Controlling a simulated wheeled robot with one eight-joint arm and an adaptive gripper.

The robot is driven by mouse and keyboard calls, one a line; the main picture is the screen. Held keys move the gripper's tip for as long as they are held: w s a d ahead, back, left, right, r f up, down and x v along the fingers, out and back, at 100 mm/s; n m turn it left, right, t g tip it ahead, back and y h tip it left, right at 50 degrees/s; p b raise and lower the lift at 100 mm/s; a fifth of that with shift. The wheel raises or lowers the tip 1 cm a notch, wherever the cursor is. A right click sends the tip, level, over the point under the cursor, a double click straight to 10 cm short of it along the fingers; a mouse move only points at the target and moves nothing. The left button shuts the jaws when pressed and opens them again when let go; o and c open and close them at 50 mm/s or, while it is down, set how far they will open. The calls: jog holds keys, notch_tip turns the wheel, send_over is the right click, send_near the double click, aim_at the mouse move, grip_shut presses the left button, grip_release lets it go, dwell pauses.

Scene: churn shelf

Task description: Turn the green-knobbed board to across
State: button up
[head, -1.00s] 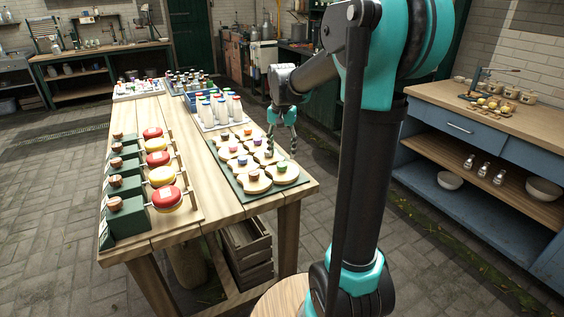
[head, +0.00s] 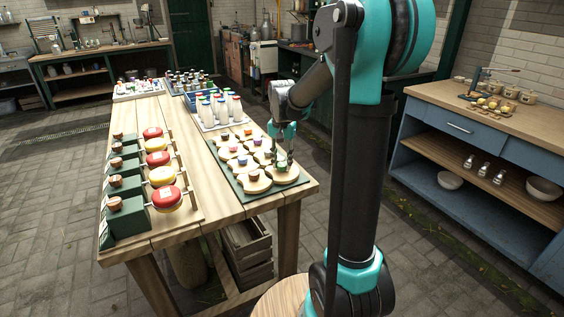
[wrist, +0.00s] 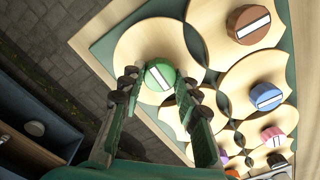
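The green-knobbed board is a round, pale wooden disc (wrist: 135,45) with a green knob (wrist: 160,75) at its middle. A white line runs slantwise across the knob's top. In the head view the board (head: 289,178) is at the near right corner of the green tray, and my gripper partly covers it. My gripper (wrist: 160,84) is open, with one fingertip on each side of the green knob. A small gap shows on the left of the knob; on the right I cannot tell whether the finger touches.
The boards with brown (wrist: 248,24), blue (wrist: 266,96) and pink (wrist: 272,136) knobs sit close by on the green tray (head: 241,186). White-bodied bottles (head: 221,107) stand behind. Red and yellow round pieces (head: 167,196) line the table's left. Open floor lies beyond the table's right edge.

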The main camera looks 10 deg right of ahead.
jog(key=c, duration=0.3)
jog(key=n, duration=0.3)
jog(key=shift+n, duration=0.4)
jog(key=n, duration=0.4)
jog(key=shift+n, duration=0.3)
jog(key=n, duration=0.4)
jog(key=shift+n, duration=2.8)
